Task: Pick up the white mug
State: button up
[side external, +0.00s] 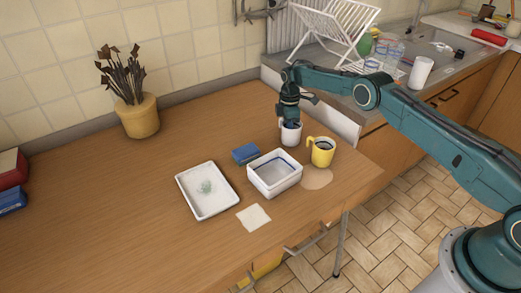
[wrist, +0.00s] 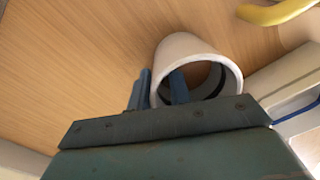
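The white mug (side external: 291,137) stands upright on the wooden table near its back right, left of the yellow mug. In the wrist view the white mug (wrist: 187,50) shows its open rim towards me. My gripper (side external: 291,122) points down at its top. In the wrist view, my gripper (wrist: 160,90) has one blue finger inside the mug and the other outside its left wall. The wall lies between the fingers; I cannot tell whether they press on it. The lower finger tips are partly hidden.
The yellow mug (side external: 322,152) and white bin (side external: 274,175) stand close by. A blue block (side external: 245,153), white tray (side external: 185,179) and plant pot (side external: 139,117) are farther left. A sink counter with a dish rack (side external: 325,32) is behind. The left table is mostly free.

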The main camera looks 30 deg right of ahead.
grip_shut()
jog(key=shift+r, duration=0.2)
notch_tip(320, 180, up, 10)
jog(key=shift+f, duration=0.1)
dwell(0.6)
jog(key=shift+a, duration=0.1)
dwell(1.0)
jog(key=s+a+f, duration=0.1)
jog(key=a+f, duration=0.1)
jog(key=a, duration=0.8)
jog(key=shift+s+a+f, duration=0.3)
jog(key=shift+a, duration=0.1)
jog(key=shift+f, duration=0.15)
